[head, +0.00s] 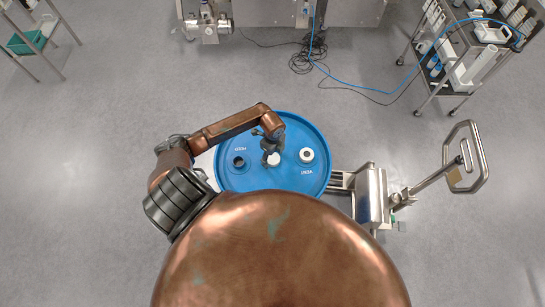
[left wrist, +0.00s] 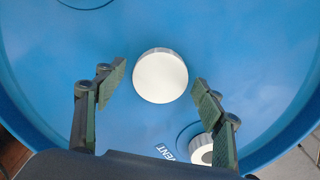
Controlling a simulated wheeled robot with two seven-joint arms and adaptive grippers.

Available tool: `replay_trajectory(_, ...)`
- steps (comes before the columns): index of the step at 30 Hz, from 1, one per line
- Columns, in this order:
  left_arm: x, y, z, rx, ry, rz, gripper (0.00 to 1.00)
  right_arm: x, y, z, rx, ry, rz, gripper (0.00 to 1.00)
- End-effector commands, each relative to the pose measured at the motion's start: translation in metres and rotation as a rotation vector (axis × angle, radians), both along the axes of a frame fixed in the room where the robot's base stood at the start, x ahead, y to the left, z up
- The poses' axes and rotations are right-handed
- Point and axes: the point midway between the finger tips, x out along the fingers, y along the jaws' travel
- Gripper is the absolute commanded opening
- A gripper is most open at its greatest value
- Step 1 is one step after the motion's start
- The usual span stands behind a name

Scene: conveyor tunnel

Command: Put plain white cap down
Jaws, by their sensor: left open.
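The plain white cap (head: 274,159) lies on the blue drum lid (head: 284,182), between the two lid openings. In the left wrist view the cap (left wrist: 161,78) shows as a smooth white disc, flat side to the camera. My left gripper (head: 271,148) is over the cap, pointing down. Its two fingers (left wrist: 159,74) are spread on either side of the cap, with blue lid visible between each finger and the cap. My right gripper is not in view.
A white ring-shaped fitting (head: 307,155) sits on the lid beside the word VENT, near the right finger. A dark opening (head: 239,162) is at the lid's left. The raised rim surrounds the lid. A steel handled device (head: 371,196) stands right of the drum. A cart (head: 470,50) stands far right.

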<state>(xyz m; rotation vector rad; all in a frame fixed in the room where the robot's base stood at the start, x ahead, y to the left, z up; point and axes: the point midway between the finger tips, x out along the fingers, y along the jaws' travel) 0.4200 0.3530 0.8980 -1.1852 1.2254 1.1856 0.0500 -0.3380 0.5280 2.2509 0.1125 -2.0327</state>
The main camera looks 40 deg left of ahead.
Motion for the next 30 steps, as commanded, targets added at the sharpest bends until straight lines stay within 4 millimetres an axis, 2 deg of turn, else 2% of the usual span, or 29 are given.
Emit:
replay_trajectory(5,0.001,0.001,0.029,0.003,-0.005,-0.003,0.63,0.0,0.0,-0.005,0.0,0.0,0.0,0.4)
replay_trajectory(12,0.002,0.001,0.08,0.002,-0.005,-0.002,0.63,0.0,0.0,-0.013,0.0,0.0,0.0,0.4)
replay_trajectory(18,0.002,0.001,0.108,0.002,-0.004,-0.001,0.63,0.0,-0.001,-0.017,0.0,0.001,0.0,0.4)
replay_trajectory(23,0.0,0.0,0.117,0.0,-0.001,0.0,0.63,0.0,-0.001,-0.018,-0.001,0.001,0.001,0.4)
replay_trajectory(30,0.0,0.0,0.118,0.0,-0.001,0.0,0.63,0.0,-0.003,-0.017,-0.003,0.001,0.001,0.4)
